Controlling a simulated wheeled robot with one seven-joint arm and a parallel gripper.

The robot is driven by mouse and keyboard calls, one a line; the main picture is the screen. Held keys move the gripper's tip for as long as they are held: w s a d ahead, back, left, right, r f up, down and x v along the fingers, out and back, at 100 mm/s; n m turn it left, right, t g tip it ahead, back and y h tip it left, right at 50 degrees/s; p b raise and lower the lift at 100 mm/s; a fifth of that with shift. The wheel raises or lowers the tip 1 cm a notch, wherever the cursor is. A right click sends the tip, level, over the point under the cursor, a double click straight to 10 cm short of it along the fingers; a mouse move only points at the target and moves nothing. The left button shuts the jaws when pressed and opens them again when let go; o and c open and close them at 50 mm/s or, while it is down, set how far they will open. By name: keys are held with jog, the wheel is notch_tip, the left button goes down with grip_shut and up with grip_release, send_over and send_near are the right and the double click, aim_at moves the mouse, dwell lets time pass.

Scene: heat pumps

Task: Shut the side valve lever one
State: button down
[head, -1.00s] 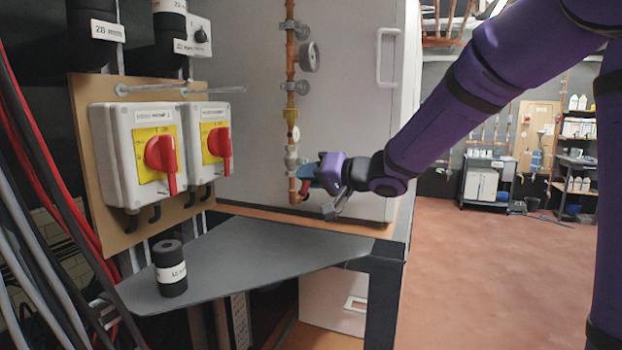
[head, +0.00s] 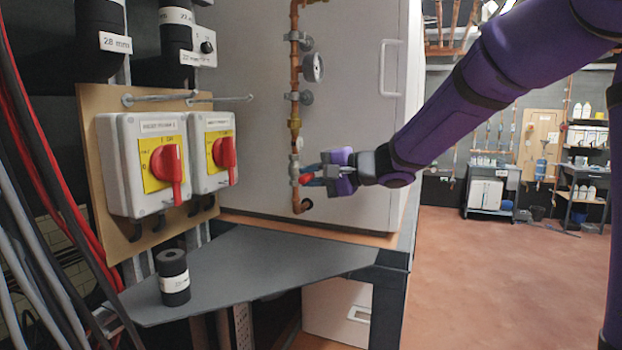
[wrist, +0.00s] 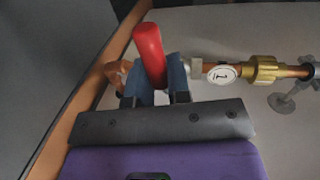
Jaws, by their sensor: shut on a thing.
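The red valve lever (wrist: 150,56) sits on the side of the copper pipe (head: 295,120) on the white cabinet. A round tag marked 1 (wrist: 221,74) hangs beside it in the wrist view. My gripper (head: 312,178) is at the valve in the head view, with its blue fingers (wrist: 156,85) around the lever in the wrist view. The jaws are shut on the lever, which tilts out from between them. The fingers and lever hide part of the valve body.
Two grey switch boxes with red handles (head: 168,172) (head: 224,153) are on a board at left. A gauge (head: 313,66) is higher on the pipe. Open floor (head: 500,270) lies at right.

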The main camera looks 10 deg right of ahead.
jog(key=shift+r, duration=0.1)
dwell(0.5)
jog(key=c, duration=1.1)
grip_release()
jog(key=shift+d, duration=0.1)
jog(key=v, duration=1)
jog(key=shift+s+d, duration=0.2)
jog(key=shift+d, duration=0.05)
jog(key=shift+r, duration=0.1)
jog(key=c, duration=0.3)
